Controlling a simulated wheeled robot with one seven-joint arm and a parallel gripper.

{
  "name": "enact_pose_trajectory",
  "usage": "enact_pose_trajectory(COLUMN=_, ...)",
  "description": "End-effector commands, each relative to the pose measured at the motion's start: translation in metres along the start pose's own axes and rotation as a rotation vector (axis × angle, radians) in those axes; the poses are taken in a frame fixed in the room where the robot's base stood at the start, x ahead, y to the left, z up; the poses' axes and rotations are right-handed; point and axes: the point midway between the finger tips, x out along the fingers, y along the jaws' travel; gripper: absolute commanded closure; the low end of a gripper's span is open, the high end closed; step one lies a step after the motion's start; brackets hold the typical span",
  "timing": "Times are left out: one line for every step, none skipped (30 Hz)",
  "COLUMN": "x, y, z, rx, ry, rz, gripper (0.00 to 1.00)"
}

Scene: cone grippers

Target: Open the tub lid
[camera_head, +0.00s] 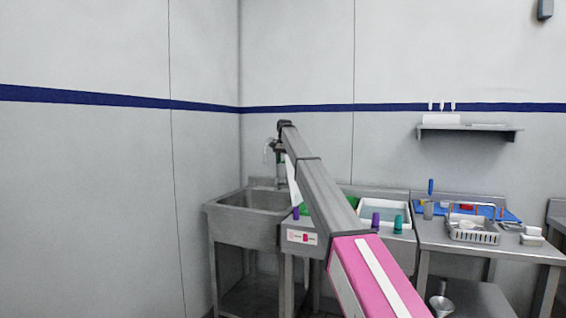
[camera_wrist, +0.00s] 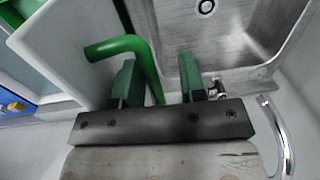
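A white panel (camera_wrist: 85,48), which looks like the tub lid, stands steeply tilted beside the sink. Its bent green handle (camera_wrist: 112,46) runs down between the fingers of my gripper (camera_wrist: 160,85). The fingers are apart, and a gap shows between the handle and the right finger. In the head view a strip of the white panel (camera_head: 292,182) shows beside my arm, near my gripper (camera_head: 281,170). A white open tub (camera_head: 360,202) with a pale blue inside stands right of my arm; my arm hides part of it. Its rim also shows at left in the wrist view (camera_wrist: 62,106).
A steel sink (camera_head: 222,208) with a tap (camera_wrist: 287,140) lies close to the gripper. Purple (camera_head: 376,220) and teal (camera_head: 398,224) cups stand before the tub. A blue tray (camera_head: 508,214) and a wire basket (camera_head: 474,237) are on the right table. A wall shelf (camera_head: 470,127) hangs above.

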Motion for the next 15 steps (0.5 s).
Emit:
enact_pose_trajectory(x=0.000, y=0.001, z=0.000, rx=0.000, ry=0.000, rz=0.001, gripper=0.62)
enact_pose_trajectory(x=0.000, y=0.001, z=0.000, rx=0.000, ry=0.000, rz=0.001, gripper=0.62)
enact_pose_trajectory(x=-0.001, y=0.001, z=0.000, rx=0.001, ry=0.000, rz=0.001, gripper=0.62)
enact_pose_trajectory(x=-0.002, y=0.001, z=0.000, rx=0.001, ry=0.000, rz=0.001, gripper=0.62)
enact_pose_trajectory(x=-0.003, y=0.001, z=0.000, rx=0.001, ry=0.000, rz=0.001, gripper=0.62)
enact_pose_trajectory(x=-0.005, y=0.001, z=0.000, rx=0.001, ry=0.000, rz=0.001, gripper=0.62)
enact_pose_trajectory(x=-0.007, y=0.001, z=0.000, rx=0.001, ry=0.000, rz=0.001, gripper=0.62)
enact_pose_trajectory(x=-0.009, y=0.001, z=-0.001, rx=0.001, ry=0.000, rz=0.001, gripper=0.62)
enact_pose_trajectory(x=-0.013, y=0.001, z=-0.001, rx=0.001, ry=0.000, rz=0.001, gripper=0.62)
enact_pose_trajectory(x=-0.016, y=0.001, z=-0.001, rx=0.001, ry=0.000, rz=0.001, gripper=0.62)
enact_pose_trajectory(x=-0.020, y=0.001, z=-0.001, rx=0.001, ry=0.001, rz=0.001, gripper=0.62)
enact_pose_trajectory(x=-0.026, y=0.000, z=-0.001, rx=0.001, ry=0.001, rz=0.001, gripper=0.62)
enact_pose_trajectory(x=-0.031, y=0.000, z=-0.001, rx=0.001, ry=0.001, rz=0.001, gripper=0.62)
enact_pose_trajectory(x=-0.036, y=0.000, z=-0.001, rx=0.001, ry=0.002, rz=0.000, gripper=0.62)
enact_pose_trajectory(x=-0.044, y=0.000, z=-0.001, rx=0.000, ry=0.002, rz=0.000, gripper=0.62)
